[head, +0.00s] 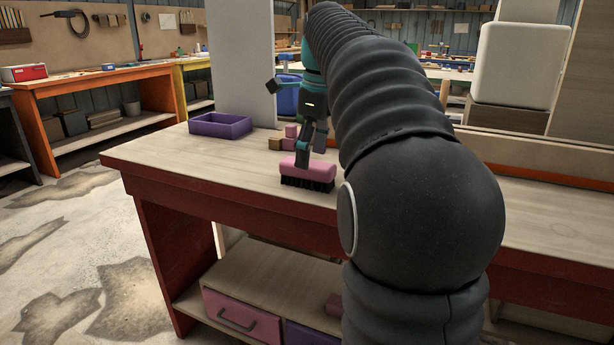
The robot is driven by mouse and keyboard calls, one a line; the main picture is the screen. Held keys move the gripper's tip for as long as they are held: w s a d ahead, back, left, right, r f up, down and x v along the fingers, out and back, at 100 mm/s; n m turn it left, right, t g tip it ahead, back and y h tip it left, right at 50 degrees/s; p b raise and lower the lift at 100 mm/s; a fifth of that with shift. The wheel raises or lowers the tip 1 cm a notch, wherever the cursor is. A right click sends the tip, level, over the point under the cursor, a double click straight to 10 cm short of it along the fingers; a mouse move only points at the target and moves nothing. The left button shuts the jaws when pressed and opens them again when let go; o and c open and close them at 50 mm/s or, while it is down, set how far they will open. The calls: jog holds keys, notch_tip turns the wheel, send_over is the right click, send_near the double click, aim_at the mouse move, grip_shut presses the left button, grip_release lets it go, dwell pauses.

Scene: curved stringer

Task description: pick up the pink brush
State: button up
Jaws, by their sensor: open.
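The pink brush (309,172) lies on the wooden bench top near its front edge, with its pink block up and its black bristles down. My gripper (302,161) is directly above the brush, with its fingers pointing down. A fingertip overlaps the top of the pink block in the picture. I cannot tell whether it touches. The jaws are open, and the far finger is partly hidden. My arm hides the bench to the right of the brush.
A purple tray (220,125) stands to the left on the bench (190,153). Small pink blocks (291,131) and a brown block (275,144) sit behind the brush. A pale upright panel (240,60) rises behind. The bench's front left is clear.

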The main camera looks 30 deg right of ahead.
jog(key=shift+w+a+f+b, duration=0.15)
jog(key=shift+w+f, duration=0.05)
jog(key=shift+f, duration=0.8)
jog(key=shift+w+a+f+b, duration=0.1)
jog(key=shift+w+f+b, duration=0.05)
jog(key=shift+f, duration=0.8)
jog(key=shift+c, duration=0.2)
jog(key=c, duration=1.3)
jog(key=shift+r, duration=0.1)
jog(key=shift+r, duration=0.55)
notch_tip(320, 180, up, 3)
jog(key=shift+f+p, duration=0.1)
jog(key=shift+p, duration=0.5)
jog(key=d+r, duration=0.2)
jog(key=d, duration=0.1)
jog(key=s+d+r, duration=0.1)
jog(key=d+r, duration=0.1)
jog(key=d, duration=0.2)
jog(key=s+d+r, duration=0.1)
jog(key=d+r, duration=0.2)
jog(key=d, duration=0.1)
jog(key=shift+s+d+p, duration=0.1)
jog(key=shift+d+p, duration=0.15)
jog(key=shift+p, duration=0.05)
